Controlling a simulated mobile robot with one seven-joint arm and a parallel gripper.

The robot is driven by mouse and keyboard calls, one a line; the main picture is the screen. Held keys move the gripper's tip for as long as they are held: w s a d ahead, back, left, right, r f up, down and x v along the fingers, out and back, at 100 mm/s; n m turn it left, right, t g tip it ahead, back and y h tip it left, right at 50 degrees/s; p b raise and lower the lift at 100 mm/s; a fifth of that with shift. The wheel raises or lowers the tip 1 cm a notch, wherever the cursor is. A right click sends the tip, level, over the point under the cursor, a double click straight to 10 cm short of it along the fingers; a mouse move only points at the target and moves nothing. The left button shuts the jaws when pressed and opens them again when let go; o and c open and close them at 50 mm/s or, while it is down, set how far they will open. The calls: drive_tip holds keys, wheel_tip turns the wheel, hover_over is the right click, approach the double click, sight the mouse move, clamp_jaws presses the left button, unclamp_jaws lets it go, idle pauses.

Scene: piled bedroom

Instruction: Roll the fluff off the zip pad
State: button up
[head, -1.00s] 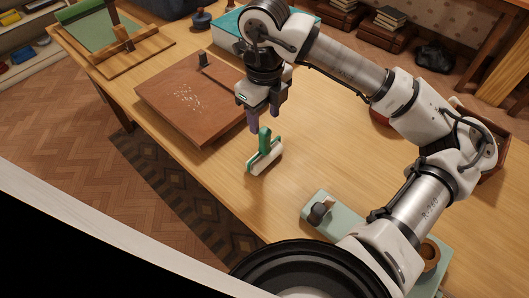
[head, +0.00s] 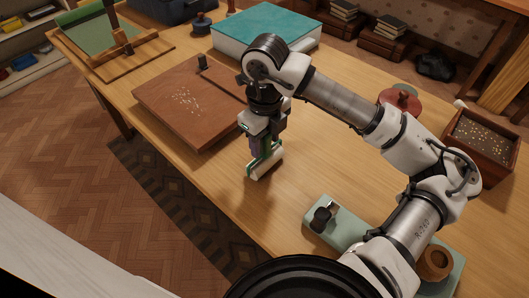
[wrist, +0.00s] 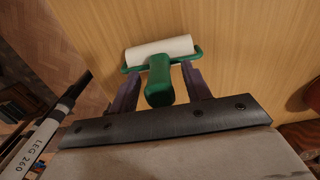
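The zip pad (head: 210,126) is a flat brown slab on the table, with a patch of pale fluff (head: 185,101) left of its middle. A lint roller stands on the table to the right of the pad's near corner. It has a white roll (head: 266,165) and a green handle, which shows in the wrist view (wrist: 160,82). My gripper (head: 258,147) is down over the roller. Its purple fingers are open on either side of the handle, with a gap to each side in the wrist view. The fingers partly hide the handle in the head view.
A teal-topped box (head: 265,30) stands behind the pad. A green board in a wooden frame (head: 120,55) is at the far left. A pale green base with a dark knob (head: 335,226) is at the near right. A speckled wooden box (head: 480,150) stands at the right.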

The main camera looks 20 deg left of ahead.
clamp_jaws()
drive_tip(key=shift+r+p, duration=1.4)
drive_tip(key=shift+r, duration=2.15)
drive_tip(key=shift+r+p, duration=1.1)
drive_tip(key=shift+r, duration=1.4)
drive_tip(key=shift+a, duration=0.2)
